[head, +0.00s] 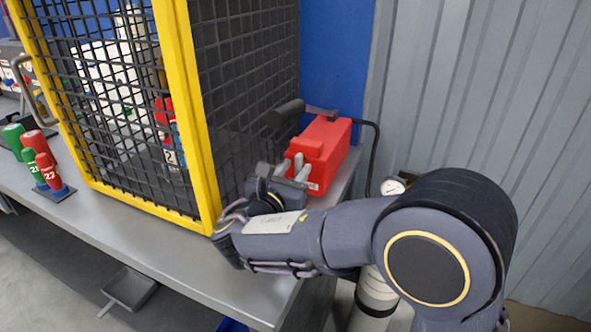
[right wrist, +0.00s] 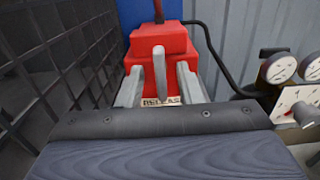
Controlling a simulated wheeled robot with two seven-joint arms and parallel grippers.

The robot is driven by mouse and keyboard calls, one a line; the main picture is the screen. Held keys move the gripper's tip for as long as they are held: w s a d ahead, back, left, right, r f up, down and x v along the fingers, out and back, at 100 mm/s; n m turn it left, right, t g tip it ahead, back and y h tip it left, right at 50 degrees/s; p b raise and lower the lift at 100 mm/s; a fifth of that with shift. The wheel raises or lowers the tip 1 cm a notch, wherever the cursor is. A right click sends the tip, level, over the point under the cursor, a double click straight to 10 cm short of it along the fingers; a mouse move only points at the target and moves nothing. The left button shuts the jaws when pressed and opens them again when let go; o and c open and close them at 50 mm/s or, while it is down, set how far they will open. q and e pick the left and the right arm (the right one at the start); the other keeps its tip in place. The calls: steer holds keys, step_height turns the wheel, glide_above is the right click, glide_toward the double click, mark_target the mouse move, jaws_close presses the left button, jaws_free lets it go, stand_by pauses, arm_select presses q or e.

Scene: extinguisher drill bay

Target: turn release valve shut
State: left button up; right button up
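A red box-shaped unit (head: 328,140) stands on the bench's right end, beside the yellow-framed cage. It also shows in the right wrist view (right wrist: 150,47). A short grey upright lever (right wrist: 160,72), which looks like the release valve's handle, stands at its near face above a small lettered plate (right wrist: 161,101). My right gripper (head: 293,169) is at this near face. In the right wrist view its two light grey fingers (right wrist: 160,86) are open, one on each side of the lever, with a visible gap on both sides. My left gripper is not in view.
The mesh cage (head: 202,120) stands close on the left. A black handle (head: 286,113) juts from the red unit towards it. Gauges (right wrist: 278,67) and a black hose (right wrist: 212,55) are on the right. Red and green cylinders (head: 47,168) stand at the bench's left.

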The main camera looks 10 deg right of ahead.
steer(key=shift+w+d, duration=0.35)
steer(key=shift+w, duration=0.1)
steer(key=shift+c, duration=0.3)
jaws_close()
